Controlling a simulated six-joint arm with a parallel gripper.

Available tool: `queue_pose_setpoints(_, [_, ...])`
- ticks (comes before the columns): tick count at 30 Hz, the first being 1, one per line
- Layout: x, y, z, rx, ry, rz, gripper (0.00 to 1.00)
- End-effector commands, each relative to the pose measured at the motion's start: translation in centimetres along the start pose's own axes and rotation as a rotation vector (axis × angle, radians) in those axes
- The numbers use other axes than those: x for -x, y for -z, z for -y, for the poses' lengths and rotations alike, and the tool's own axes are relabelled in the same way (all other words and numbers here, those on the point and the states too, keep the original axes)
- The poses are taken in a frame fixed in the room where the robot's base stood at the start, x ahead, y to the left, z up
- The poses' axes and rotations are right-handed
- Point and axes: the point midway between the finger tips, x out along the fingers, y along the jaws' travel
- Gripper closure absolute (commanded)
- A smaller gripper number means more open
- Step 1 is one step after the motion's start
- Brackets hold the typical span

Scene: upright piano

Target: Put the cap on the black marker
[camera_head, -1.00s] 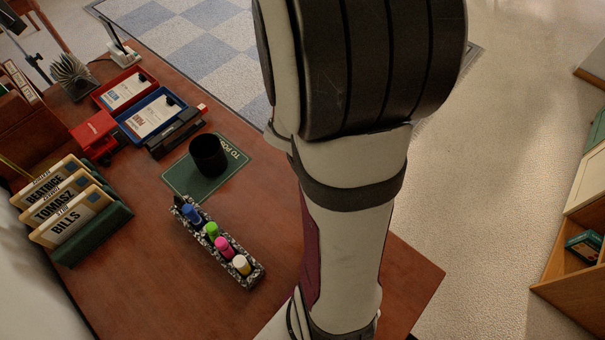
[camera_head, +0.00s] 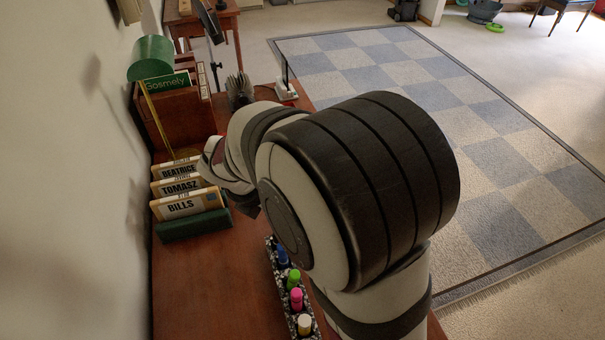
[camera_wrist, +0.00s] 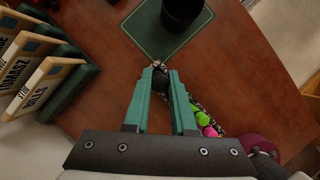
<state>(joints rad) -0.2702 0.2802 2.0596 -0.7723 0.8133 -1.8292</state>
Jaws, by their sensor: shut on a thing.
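In the wrist view my gripper (camera_wrist: 160,76) has its two teal fingers closed on a small dark round thing (camera_wrist: 160,84), which looks like the black cap. The fingertips are over the far end of a speckled marker rack (camera_wrist: 194,104); whether the held thing touches the rack or a marker, I cannot tell. I cannot make out the black marker apart from the dark thing. In the head view my arm hides the gripper and the rack's far end.
The rack also holds blue (camera_head: 282,256), green (camera_head: 293,279), pink (camera_head: 296,299) and white (camera_head: 304,324) markers. A black cup (camera_wrist: 182,12) stands on a green mat (camera_wrist: 146,34) beyond. Labelled folders (camera_head: 183,190) stand at the left by the wall.

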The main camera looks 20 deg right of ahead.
Motion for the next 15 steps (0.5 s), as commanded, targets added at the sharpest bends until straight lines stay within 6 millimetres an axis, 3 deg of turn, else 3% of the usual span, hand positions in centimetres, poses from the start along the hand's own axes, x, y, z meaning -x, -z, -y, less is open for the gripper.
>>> queue_pose_setpoints(15, [-5.2, 2.1, 0.0, 0.001, 0.002, 0.001, 1.0])
